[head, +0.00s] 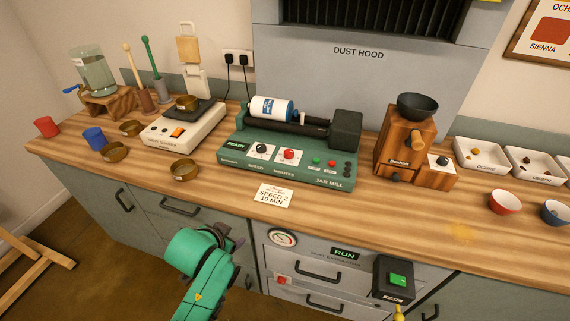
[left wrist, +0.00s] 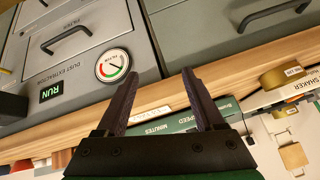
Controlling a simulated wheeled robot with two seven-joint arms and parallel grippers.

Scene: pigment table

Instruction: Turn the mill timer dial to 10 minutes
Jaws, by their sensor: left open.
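The green jar mill (head: 232,170) stands on the bench with a white and blue jar (head: 270,108) lying on its rollers. Its red minutes dial (head: 289,155) is on the front panel, right of the black speed dial (head: 261,150). The dial's setting is too small to read. My left gripper (head: 232,240) is in front of the bench, below and left of the mill, apart from the dial. In the left wrist view its jaws (left wrist: 160,76) are open and empty, with the mill's front edge (left wrist: 172,124) partly behind them. My right gripper is out of view.
A card (head: 273,195) reading "SPEED 2, 10 MIN" lies before the mill. A shaker (head: 205,130) stands left, a wooden grinder (head: 400,140) right. A gauge (head: 282,237) and a green-button box (head: 396,280) are at the cabinet front. The bench edge lies between gripper and mill.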

